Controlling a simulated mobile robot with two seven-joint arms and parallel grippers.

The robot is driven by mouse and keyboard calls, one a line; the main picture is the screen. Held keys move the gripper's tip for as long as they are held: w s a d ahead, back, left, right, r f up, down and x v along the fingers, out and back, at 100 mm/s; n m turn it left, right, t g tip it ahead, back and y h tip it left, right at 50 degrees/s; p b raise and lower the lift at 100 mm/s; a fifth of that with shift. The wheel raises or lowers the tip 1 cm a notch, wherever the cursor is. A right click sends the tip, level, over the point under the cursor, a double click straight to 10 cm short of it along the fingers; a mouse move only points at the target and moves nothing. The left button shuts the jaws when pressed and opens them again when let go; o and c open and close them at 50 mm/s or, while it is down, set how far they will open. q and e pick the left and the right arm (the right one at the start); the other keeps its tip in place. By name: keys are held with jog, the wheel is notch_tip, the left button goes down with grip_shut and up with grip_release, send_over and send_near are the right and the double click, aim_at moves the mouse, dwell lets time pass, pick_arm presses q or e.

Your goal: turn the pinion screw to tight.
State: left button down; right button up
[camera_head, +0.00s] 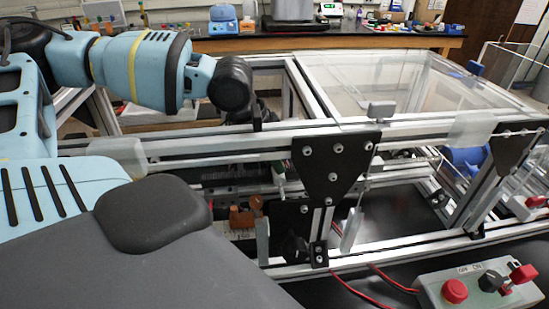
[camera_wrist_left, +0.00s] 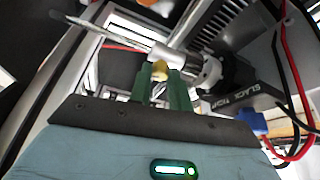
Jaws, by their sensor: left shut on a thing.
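In the left wrist view, my left gripper (camera_wrist_left: 162,82) has its two green fingers closed around a small yellow piece (camera_wrist_left: 160,70), which appears to be the pinion screw's head. A silver cylinder (camera_wrist_left: 168,55) and a dark rounded part lie just beyond it. A grey block (camera_wrist_left: 246,92) beside them bears the words SLACK and TIGHT. I cannot tell how far the screw is turned. In the head view my left arm reaches over the frame, and its fingers are hidden behind the rails. My right gripper is not in view.
Aluminium rails (camera_head: 230,143) and a black gusset plate (camera_head: 334,165) stand close around the left arm's reach. Red and black wires (camera_wrist_left: 284,70) run near the labelled block. A control box (camera_head: 478,290) with a red button sits at the lower right.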

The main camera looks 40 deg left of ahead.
pick_arm(q)
jog(key=c, duration=1.3)
grip_release()
jog(key=p+v, duration=0.1)
jog(key=v, duration=0.6)
jog(key=shift+s+r, duration=0.15)
jog(key=shift+r, duration=0.2)
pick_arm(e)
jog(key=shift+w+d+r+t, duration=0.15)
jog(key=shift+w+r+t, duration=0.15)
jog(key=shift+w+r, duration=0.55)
pick_arm(q)
jog(key=shift+a, duration=0.1)
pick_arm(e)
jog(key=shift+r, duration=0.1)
